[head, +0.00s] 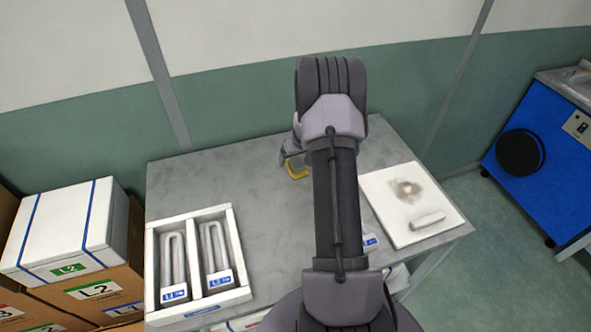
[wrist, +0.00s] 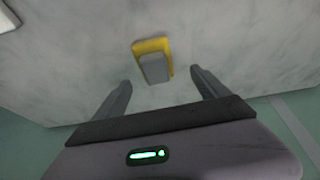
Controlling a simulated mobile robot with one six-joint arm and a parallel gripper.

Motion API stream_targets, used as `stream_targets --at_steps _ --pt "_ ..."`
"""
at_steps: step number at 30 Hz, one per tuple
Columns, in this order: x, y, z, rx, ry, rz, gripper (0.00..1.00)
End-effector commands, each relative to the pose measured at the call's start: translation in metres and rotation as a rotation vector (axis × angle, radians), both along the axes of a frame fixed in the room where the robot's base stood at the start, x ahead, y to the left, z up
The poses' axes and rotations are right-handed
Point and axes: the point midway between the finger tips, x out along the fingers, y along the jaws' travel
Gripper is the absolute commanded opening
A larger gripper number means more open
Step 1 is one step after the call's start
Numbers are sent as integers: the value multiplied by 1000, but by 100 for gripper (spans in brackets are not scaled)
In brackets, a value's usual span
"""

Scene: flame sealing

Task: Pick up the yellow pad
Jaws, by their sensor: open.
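The yellow pad (wrist: 141,47) lies on the grey table in the wrist view, with a grey block (wrist: 154,69) on its top. My gripper (wrist: 160,83) is open and empty, and its two fingers point toward the pad from either side of the near end of the block. The fingertips appear just short of the pad, apart from it; the height between them is hard to tell. In the head view a yellow edge of the pad (head: 297,172) shows beside my arm, which hides the rest.
On the grey table (head: 262,215), a white tray (head: 238,254) with two U-shaped lamps stands at the left. A white board (head: 382,192) with a scorch mark and a white cylinder (head: 428,220) lies at the right. Boxes (head: 72,226) are stacked left; a blue cabinet (head: 535,135) stands right.

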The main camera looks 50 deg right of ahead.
Motion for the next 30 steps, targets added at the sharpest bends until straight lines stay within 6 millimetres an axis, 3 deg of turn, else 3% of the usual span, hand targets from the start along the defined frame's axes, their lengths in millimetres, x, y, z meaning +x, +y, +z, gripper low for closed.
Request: stream_targets --at_steps 9,17,27,30 --pt "13 -14 -50 0 0 1 85" --pt "15 -15 -52 0 0 1 83" --pt "14 -15 -52 0 0 0 18" --pt "15 -15 -51 0 0 0 17"
